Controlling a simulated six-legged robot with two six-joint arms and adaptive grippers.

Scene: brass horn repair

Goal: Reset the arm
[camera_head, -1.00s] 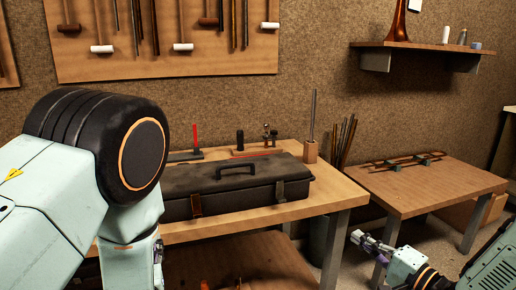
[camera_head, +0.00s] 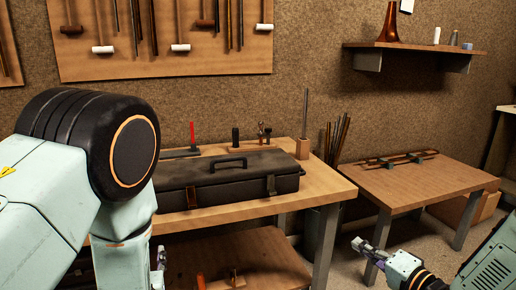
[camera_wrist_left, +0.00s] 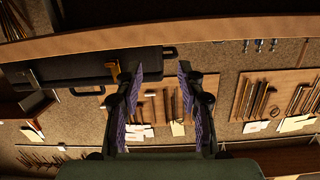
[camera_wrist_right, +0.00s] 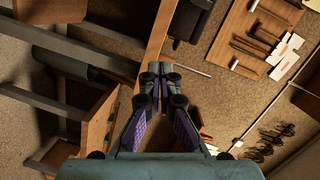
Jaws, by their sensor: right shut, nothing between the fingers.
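My left arm (camera_head: 62,175) fills the left of the head view and hides most of my left gripper (camera_head: 160,262). In the left wrist view the left gripper (camera_wrist_left: 160,75) is open, with its two purple-padded fingers wide apart and nothing between them. My right gripper (camera_head: 360,243) is at the lower right of the head view, over the floor in front of the low table. In the right wrist view the right gripper (camera_wrist_right: 151,72) is shut, fingertips together and empty. Both grippers appear apart from the furniture.
A dark closed case (camera_head: 225,181) lies on the wooden workbench (camera_head: 318,189). A low table (camera_head: 420,184) stands to the right with rods on supports. A wall shelf (camera_head: 420,48) and a tool board (camera_head: 165,65) hang behind.

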